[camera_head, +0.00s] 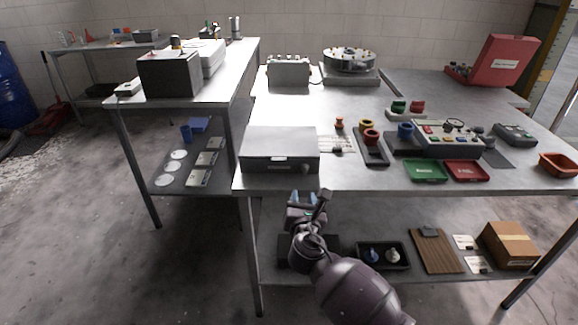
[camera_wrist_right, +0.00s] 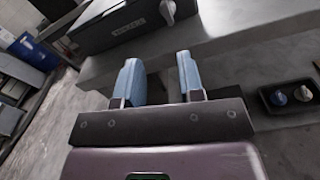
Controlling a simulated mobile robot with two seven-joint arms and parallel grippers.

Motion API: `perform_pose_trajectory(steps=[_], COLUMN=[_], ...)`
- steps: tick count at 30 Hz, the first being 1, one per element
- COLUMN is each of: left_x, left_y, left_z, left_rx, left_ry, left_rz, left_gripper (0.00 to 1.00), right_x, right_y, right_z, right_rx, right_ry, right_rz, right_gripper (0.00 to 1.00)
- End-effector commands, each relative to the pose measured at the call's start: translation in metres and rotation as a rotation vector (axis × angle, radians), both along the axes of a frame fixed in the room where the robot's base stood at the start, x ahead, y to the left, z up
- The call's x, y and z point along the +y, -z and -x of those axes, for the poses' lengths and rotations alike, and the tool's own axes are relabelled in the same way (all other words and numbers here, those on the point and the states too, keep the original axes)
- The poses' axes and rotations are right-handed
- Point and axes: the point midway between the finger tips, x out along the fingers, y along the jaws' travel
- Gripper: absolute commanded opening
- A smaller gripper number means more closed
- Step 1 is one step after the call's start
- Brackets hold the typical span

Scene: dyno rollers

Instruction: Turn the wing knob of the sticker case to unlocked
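The sticker case is a grey flat box (camera_head: 279,149) at the front left edge of the main table. Its front face, with a pale label, shows in the right wrist view (camera_wrist_right: 105,30). My left gripper is in neither view.
The table edge (camera_wrist_right: 235,38) lies just beyond my right fingers. A lower shelf holds a black tray (camera_head: 383,265) and a cardboard box (camera_head: 509,245). Right of the case stand colored rings, a green tray (camera_head: 426,171) and a red tray (camera_head: 466,171).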

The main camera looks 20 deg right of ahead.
Motion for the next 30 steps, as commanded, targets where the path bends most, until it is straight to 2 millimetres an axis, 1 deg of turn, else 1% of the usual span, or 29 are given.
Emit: perform_pose_trajectory(steps=[1, 4, 8, 11, 14, 24, 30], left_x=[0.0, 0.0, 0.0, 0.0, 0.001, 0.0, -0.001], left_y=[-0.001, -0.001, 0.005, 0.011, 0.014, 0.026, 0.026], left_z=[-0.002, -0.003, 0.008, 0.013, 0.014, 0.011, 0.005], left_rx=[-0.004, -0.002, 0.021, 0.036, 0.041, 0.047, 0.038], left_ry=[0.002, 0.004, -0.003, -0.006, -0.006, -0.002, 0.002], left_rz=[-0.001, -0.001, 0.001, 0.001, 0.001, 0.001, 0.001], left_gripper=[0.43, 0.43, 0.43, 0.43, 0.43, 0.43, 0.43], right_x=[-0.003, -0.004, -0.005, -0.007, -0.01, -0.025, -0.032], right_y=[-0.001, -0.002, -0.002, -0.001, 0.0, 0.003, 0.002], right_z=[0.001, 0.001, 0.0, -0.005, -0.016, -0.071, -0.093], right_rx=[0.01, 0.033, 0.049, 0.052, 0.052, 0.056, 0.054], right_ry=[0.013, 0.025, 0.025, 0.025, 0.025, 0.023, 0.023], right_rz=[0.071, 0.164, 0.217, 0.224, 0.224, 0.22, 0.221], right_gripper=[0.35, 0.35, 0.35, 0.35, 0.35, 0.35, 0.35])
